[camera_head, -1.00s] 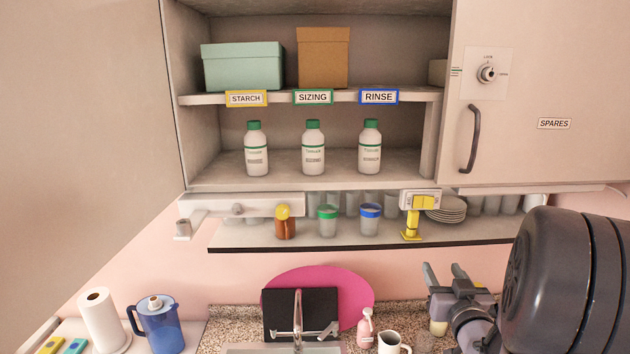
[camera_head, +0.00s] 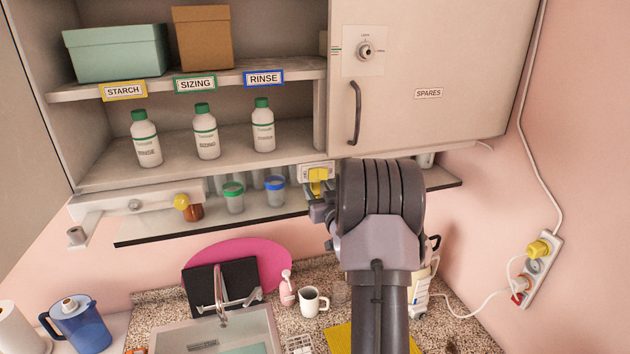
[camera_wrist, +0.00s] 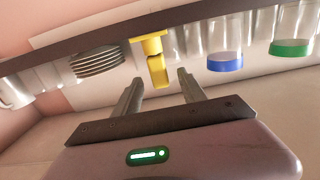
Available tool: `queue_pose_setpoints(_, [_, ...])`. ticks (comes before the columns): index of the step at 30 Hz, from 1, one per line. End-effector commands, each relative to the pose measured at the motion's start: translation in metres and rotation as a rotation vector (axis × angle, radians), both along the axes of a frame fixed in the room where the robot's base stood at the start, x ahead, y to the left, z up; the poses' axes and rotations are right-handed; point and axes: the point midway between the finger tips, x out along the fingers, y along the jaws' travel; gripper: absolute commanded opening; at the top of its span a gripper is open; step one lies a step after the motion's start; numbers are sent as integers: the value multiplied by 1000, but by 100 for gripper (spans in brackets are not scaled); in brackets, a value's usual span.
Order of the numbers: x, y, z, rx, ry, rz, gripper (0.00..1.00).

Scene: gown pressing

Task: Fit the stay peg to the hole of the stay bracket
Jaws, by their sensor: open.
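A yellow upright piece, apparently the stay peg (camera_head: 316,187), stands on the narrow shelf under the cabinet. In the wrist view this yellow piece (camera_wrist: 158,70) appears upside down, its wider base against the shelf edge. My gripper (camera_head: 320,208) is in front of it. In the wrist view my gripper (camera_wrist: 158,84) is open, with the yellow piece showing beyond and between its empty fingertips, apart from them. A small grey block with a round top (camera_head: 77,235) sits below the white rail at left; I cannot tell if it is the stay bracket.
Stacked plates (camera_wrist: 97,62) are beside the yellow piece. Bottles stand in the cabinet above. A cabinet door (camera_head: 430,60) is at right.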

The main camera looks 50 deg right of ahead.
Motion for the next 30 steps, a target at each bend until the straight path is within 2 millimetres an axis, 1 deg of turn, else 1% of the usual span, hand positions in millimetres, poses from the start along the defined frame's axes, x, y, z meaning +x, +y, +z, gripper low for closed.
queue_pose_setpoints(1, [5, -3, 0, 2, 1, 0, 49])
queue_pose_setpoints(3, [9, -5, -1, 2, 1, 0, 49])
queue_pose_setpoints(8, [10, -5, -2, 2, 1, 0, 49])
queue_pose_setpoints(9, [10, -5, -2, 2, 1, -1, 45])
queue_pose_setpoints(11, [10, -5, -2, 2, 1, -1, 33])
queue_pose_setpoints(12, [9, -5, -2, 2, 1, 0, 26])
queue_pose_setpoints(16, [9, -5, -2, 2, 1, 0, 0])
queue_pose_setpoints(30, [9, -5, -2, 2, 1, 0, 0])
